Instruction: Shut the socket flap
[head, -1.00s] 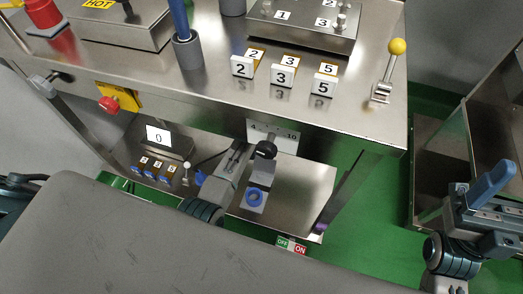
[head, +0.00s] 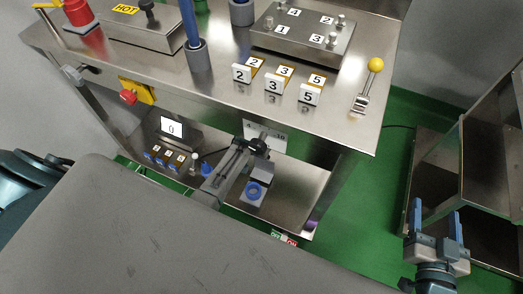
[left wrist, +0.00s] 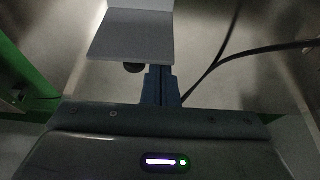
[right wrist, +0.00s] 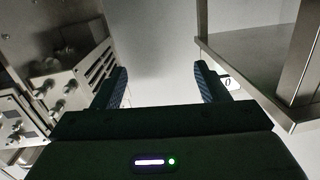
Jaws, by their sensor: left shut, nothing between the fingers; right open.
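The socket is a grey block with a blue ring (head: 254,191) on the lower shelf in the head view. A grey piece that looks like its flap (head: 263,173) stands raised behind the ring. My left gripper (head: 247,148) is shut and empty, beside the block on its left and by a dark round knob. In the left wrist view its closed fingers (left wrist: 160,85) lie just below a pale grey plate (left wrist: 130,38); I cannot tell whether they touch. My right gripper (head: 437,223) is open and empty, far to the right, away from the socket.
The steel table (head: 215,90) overhangs the lower shelf (head: 290,197). A small display (head: 171,127) and several blue switches stand left of the socket. A black cable runs near the left gripper. Steel shelving (head: 490,165) stands beside the right gripper.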

